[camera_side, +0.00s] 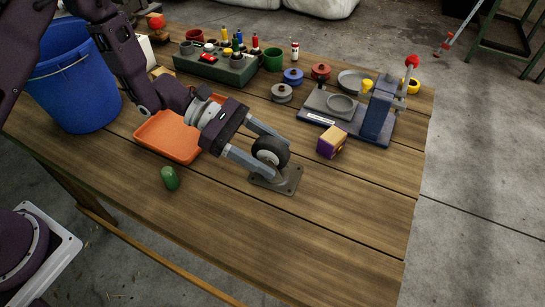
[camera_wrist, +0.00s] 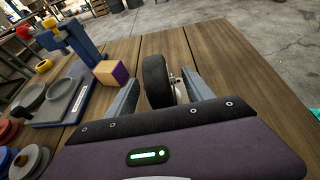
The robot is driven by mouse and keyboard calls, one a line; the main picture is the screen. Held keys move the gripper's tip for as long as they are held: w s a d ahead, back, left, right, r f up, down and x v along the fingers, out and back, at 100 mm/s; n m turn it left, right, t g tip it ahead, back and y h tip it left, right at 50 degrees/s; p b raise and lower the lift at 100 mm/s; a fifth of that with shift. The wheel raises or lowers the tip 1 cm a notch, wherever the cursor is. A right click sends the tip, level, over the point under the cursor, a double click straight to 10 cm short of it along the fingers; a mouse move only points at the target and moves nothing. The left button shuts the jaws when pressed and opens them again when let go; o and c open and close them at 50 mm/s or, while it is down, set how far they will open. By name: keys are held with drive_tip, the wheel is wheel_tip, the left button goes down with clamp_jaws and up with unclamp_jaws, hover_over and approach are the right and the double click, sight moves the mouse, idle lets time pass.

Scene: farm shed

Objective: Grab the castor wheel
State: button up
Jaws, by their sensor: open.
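The castor wheel (camera_side: 270,152) has a black tyre and a grey metal mounting plate (camera_side: 286,182) that lies flat on the wooden table, wheel upward. In the wrist view the castor wheel (camera_wrist: 156,82) stands between the two fingers, nearer the left one. My gripper (camera_side: 267,155) is open, with its grey fingers on either side of the wheel. It also shows in the wrist view (camera_wrist: 160,92), its fingers spread. Whether a finger touches the tyre I cannot tell. The mounting plate is hidden in the wrist view.
A purple and yellow block (camera_side: 331,143) sits close to the right of the castor. A blue press (camera_side: 377,112) stands behind. The table's front right is clear.

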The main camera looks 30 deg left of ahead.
drive_tip(key=shift+d+f, duration=0.25)
drive_tip(key=shift+d, duration=0.3)
clamp_jaws()
drive_tip(key=shift+r, duration=0.1)
